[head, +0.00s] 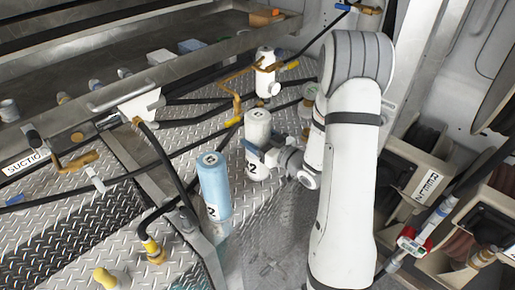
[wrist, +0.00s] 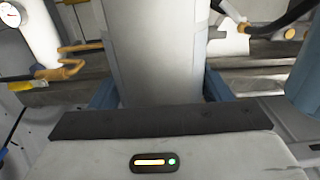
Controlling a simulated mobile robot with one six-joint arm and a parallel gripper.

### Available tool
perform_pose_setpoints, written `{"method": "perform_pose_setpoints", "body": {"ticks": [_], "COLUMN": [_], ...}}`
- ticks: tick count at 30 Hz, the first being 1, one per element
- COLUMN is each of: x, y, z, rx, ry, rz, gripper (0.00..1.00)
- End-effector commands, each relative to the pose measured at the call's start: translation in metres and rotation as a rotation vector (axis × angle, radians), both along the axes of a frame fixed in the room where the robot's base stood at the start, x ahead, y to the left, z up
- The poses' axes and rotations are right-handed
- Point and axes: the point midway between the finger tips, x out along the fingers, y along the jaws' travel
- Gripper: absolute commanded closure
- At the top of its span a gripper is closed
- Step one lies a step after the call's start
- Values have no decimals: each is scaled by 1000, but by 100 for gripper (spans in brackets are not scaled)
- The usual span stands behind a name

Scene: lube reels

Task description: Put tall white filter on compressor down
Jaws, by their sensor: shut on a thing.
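The tall white filter (head: 257,124) is an upright white cylinder with a dark number on its lower side, in the middle of the head view. My gripper (head: 262,153) is shut around its lower half. In the wrist view the white filter (wrist: 158,50) stands between my blue fingers (wrist: 160,92), and its top is out of frame. I cannot tell whether its base touches the surface below. I cannot tell which part is the compressor.
A blue cylinder (head: 213,186) marked 2 stands left of the filter on tread plate (head: 110,215). A white cylinder (head: 266,72) with brass pipes is behind. A black hose (head: 165,165) crosses at left. Reels (head: 425,175) stand at right.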

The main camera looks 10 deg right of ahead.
Motion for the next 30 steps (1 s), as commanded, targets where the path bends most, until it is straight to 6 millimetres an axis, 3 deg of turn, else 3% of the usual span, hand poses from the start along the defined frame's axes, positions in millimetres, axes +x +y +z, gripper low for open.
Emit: {"method": "perform_pose_setpoints", "body": {"ticks": [13,27,28,30], "x": [0,0,0,0], "y": [4,4,5,5], "z": [-40,-47,-46,-46], "rx": [1,0,0,0], "ry": [1,-2,0,0], "rz": [7,8,8,8], "gripper": [66,66,27,21]}}
